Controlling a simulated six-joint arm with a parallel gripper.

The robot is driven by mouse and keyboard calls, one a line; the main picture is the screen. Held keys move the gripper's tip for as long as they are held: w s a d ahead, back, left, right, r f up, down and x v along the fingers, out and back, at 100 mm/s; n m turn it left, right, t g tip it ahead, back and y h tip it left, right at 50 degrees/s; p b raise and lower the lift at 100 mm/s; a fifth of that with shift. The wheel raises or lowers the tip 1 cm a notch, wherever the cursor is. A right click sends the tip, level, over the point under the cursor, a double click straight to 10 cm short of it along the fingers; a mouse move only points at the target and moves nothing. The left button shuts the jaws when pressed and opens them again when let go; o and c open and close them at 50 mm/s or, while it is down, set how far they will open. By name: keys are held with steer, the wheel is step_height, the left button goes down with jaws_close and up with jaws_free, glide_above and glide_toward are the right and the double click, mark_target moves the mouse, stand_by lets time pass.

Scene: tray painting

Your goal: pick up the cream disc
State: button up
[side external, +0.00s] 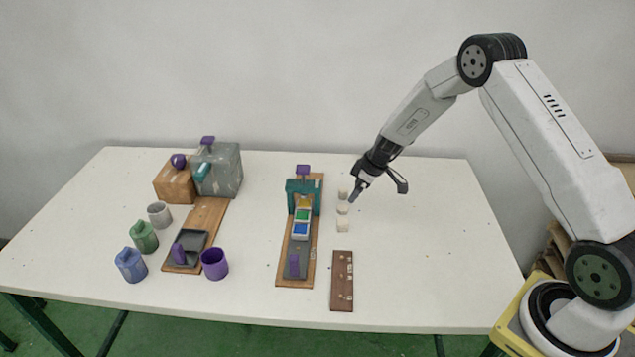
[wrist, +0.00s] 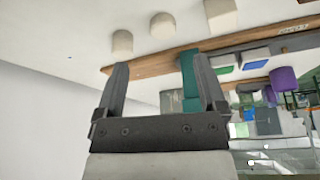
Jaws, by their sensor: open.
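Three small cream pieces stand in a row on the white table. In the side external view they are a far piece (side external: 343,194), a middle piece (side external: 342,208) and a near piece (side external: 342,226). In the wrist view, the far piece (wrist: 122,42) and middle piece (wrist: 162,25) look rounded, and the near piece (wrist: 221,15) looks blockier. I cannot tell for sure which is the disc. My gripper (side external: 356,196) is tilted just right of the far and middle pieces. In the wrist view my gripper (wrist: 160,65) is open, with nothing between its fingers.
A wooden board (side external: 313,240) left of the pieces carries a teal frame (side external: 303,187) and blue and green tiles. A dark brown strip (side external: 342,290) lies in front. Several cups, a wooden box (side external: 174,184) and a grey box (side external: 222,172) stand farther left. The table's right is clear.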

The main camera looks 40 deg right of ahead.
mark_target(343, 208)
steer(key=shift+x, duration=0.9)
steer(key=shift+f, duration=0.1)
steer(key=shift+a+x, duration=0.2)
steer(key=shift+x, duration=2.35)
jaws_close()
